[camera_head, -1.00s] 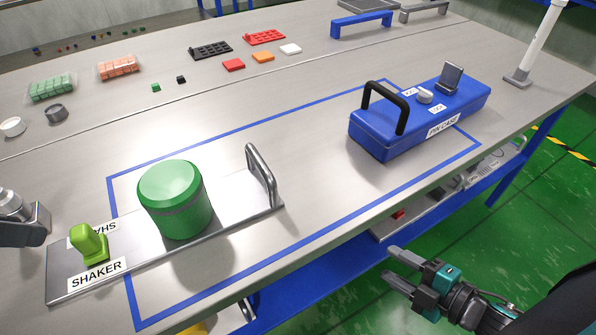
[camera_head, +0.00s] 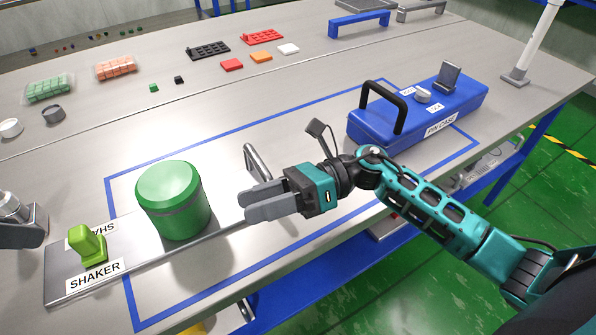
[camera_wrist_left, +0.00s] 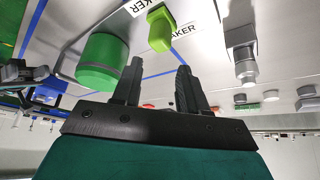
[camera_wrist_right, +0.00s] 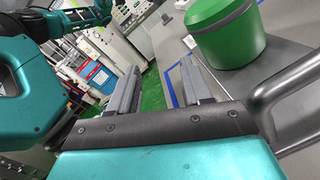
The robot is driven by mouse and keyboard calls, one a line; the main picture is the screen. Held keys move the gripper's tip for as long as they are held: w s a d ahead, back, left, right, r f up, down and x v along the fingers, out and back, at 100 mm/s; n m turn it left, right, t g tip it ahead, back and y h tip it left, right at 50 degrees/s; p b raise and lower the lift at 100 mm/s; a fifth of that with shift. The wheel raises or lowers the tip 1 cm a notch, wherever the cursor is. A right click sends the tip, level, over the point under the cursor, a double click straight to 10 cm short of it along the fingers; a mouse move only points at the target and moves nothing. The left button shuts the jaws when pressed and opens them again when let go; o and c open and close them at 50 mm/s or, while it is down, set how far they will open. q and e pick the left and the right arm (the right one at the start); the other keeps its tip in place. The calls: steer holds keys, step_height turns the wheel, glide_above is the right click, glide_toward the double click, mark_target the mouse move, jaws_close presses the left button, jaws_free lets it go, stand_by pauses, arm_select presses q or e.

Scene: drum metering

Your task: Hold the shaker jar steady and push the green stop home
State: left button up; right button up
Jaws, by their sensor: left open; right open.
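The green shaker jar (camera_head: 180,205) stands upright on a grey plate (camera_head: 65,287) labelled SHAKER, with a metal handle (camera_head: 258,165) at the plate's right end. The light green stop (camera_head: 90,245) stands at the plate's left end. My right gripper (camera_head: 256,202) is open and empty, right of the jar, partly hiding the handle. The right wrist view shows the jar (camera_wrist_right: 225,35) beyond its fingers, apart from them. My left gripper (camera_wrist_left: 160,72) is open and empty in the left wrist view, with the jar (camera_wrist_left: 103,55) and stop (camera_wrist_left: 161,30) beyond its fingers.
A blue case (camera_head: 375,130) with a black handle sits at the right of the blue-taped area. A silver cylinder on a dark block (camera_head: 22,225) stands at the left edge. Trays and small blocks lie at the back.

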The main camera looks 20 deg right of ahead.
step_height(320, 180, up, 4)
steer(key=n+t+h, duration=0.2)
glide_above(261, 161)
steer(key=shift+r, duration=0.15)
steer(key=w+d+h, duration=0.1)
steer(key=w+d, duration=0.2)
steer(key=w, duration=0.1)
steer(key=s+f+n+g, duration=0.1)
steer(key=s+f, duration=0.1)
steer(key=f, duration=0.1)
steer(key=s+d+f+n+g+h, duration=0.1)
steer(key=s+f+n, duration=0.1)
steer(key=s+f, duration=0.1)
steer(key=s+d+f+n+g, duration=0.1)
steer(key=s+f, duration=0.1)
steer(key=s, duration=0.1)
steer(key=shift+d+f+n+h, duration=0.15)
steer(key=shift+f+n+h, duration=0.15)
steer(key=shift+f, duration=0.1)
steer(key=shift+s+a+f, duration=0.1)
steer(key=shift+a+f, duration=0.05)
steer(key=shift+a, duration=0.1)
steer(key=x, duration=0.6)
steer(key=shift+s+a+f, duration=0.1)
steer(key=shift+a+f, duration=0.05)
steer(key=shift+a, duration=0.2)
